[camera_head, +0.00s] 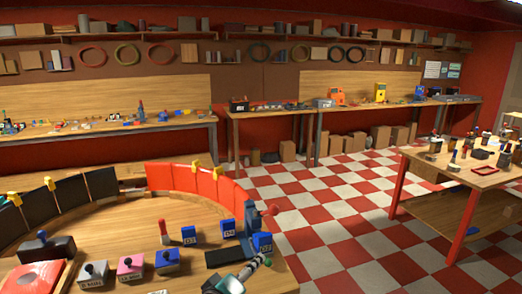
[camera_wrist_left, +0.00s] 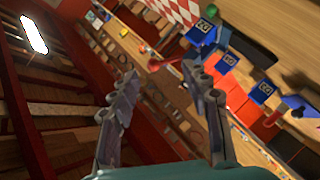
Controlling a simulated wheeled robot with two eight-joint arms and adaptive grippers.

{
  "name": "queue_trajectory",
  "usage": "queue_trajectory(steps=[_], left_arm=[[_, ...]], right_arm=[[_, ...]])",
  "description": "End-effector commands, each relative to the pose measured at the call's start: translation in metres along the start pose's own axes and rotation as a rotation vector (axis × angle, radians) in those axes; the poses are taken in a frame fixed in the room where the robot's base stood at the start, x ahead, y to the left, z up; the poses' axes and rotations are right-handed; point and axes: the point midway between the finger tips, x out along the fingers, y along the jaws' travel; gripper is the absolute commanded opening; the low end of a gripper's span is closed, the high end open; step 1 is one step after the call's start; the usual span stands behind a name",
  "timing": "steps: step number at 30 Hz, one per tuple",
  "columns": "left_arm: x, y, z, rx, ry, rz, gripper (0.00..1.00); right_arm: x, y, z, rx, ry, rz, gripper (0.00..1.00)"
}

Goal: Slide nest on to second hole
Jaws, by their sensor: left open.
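My left gripper (camera_head: 248,270) is at the bottom of the head view, low over the front of the curved wooden bench. In the wrist view its two grey fingers (camera_wrist_left: 160,70) stand apart with nothing between them. I cannot tell which part is the nest or where the second hole is. My right gripper is not in view.
Labelled blue blocks (camera_head: 189,234) and a red-topped peg (camera_head: 164,233) stand near the fixture. Grey, pink and blue knobbed blocks (camera_head: 130,267) line the front. Red panels (camera_head: 185,177) curve behind. Checkered floor (camera_head: 330,215) lies open to the right, before another table (camera_head: 470,176).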

Motion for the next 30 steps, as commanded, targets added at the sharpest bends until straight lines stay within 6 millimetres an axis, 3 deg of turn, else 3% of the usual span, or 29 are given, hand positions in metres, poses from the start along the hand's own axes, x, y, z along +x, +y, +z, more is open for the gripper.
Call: queue_trajectory(steps=[3, 6, 9, 12, 17, 30], left_arm=[[-0.056, -0.072, 0.022, 0.315, -0.128, -0.222, 0.47], [-0.097, -0.125, 0.034, 0.500, -0.233, -0.386, 0.47], [-0.132, -0.164, 0.040, 0.617, -0.317, -0.513, 0.47], [-0.155, -0.187, 0.043, 0.682, -0.372, -0.592, 0.47], [-0.168, -0.200, 0.044, 0.716, -0.404, -0.638, 0.47], [-0.167, -0.199, 0.044, 0.714, -0.402, -0.635, 0.47]], right_arm=[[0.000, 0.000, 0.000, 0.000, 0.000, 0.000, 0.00], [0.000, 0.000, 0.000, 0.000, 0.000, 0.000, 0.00], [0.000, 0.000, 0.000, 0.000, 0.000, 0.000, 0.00], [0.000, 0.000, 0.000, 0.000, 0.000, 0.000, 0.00], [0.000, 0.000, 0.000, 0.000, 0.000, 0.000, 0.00], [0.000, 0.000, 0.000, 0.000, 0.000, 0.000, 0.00]])
